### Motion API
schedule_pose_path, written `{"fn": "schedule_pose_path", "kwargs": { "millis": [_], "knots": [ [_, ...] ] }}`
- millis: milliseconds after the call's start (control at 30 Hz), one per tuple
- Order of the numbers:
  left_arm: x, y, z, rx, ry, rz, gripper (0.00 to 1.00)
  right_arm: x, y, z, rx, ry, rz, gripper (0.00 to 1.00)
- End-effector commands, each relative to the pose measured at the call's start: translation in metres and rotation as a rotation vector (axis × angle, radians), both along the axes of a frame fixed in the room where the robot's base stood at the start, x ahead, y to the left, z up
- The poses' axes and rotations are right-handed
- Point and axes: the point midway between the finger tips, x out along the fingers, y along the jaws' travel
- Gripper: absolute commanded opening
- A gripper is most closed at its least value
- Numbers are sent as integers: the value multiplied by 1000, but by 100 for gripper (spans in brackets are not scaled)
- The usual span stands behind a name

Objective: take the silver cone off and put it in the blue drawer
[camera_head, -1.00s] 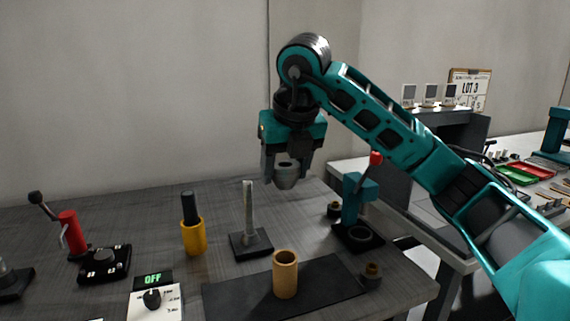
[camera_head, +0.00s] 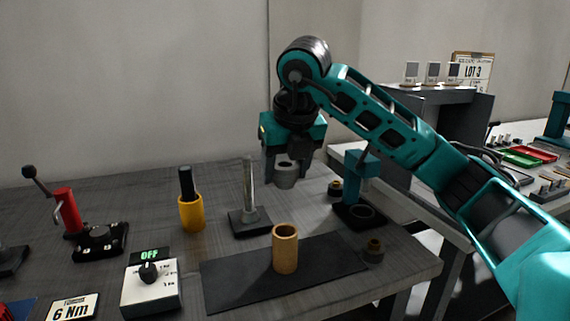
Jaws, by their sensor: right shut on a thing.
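My right gripper (camera_head: 286,170) is shut on a small grey, cup-like piece (camera_head: 286,180), which looks like the silver cone. It holds the piece in the air above the grey table, a little right of and behind a silver upright post (camera_head: 248,190) on a dark square base (camera_head: 250,222). The piece is apart from the post. No blue drawer shows clearly; a sliver of a blue thing (camera_head: 18,312) is at the bottom left edge. My left gripper is not in view.
A tan cylinder (camera_head: 285,250) stands on a dark mat (camera_head: 225,285) in front of the post. A yellow holder (camera_head: 191,213), a red-handled lever device (camera_head: 70,210) and an OFF control box (camera_head: 150,285) stand left. A teal press (camera_head: 360,185) stands right.

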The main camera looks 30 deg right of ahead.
Motion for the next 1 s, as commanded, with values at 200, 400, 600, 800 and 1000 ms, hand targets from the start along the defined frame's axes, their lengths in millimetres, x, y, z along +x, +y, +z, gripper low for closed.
{"fn": "schedule_pose_path", "kwargs": {
  "millis": [200,400,600,800,1000],
  "knots": [
    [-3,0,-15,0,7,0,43,0,0,-15,0,-1,-1,16],
    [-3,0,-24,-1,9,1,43,0,0,-27,0,-1,-1,16],
    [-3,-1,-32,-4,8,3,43,0,0,-39,0,-1,0,16],
    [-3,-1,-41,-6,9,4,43,0,0,-51,1,-1,0,16],
    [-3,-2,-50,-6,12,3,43,0,0,-63,0,0,0,16]
  ]
}}
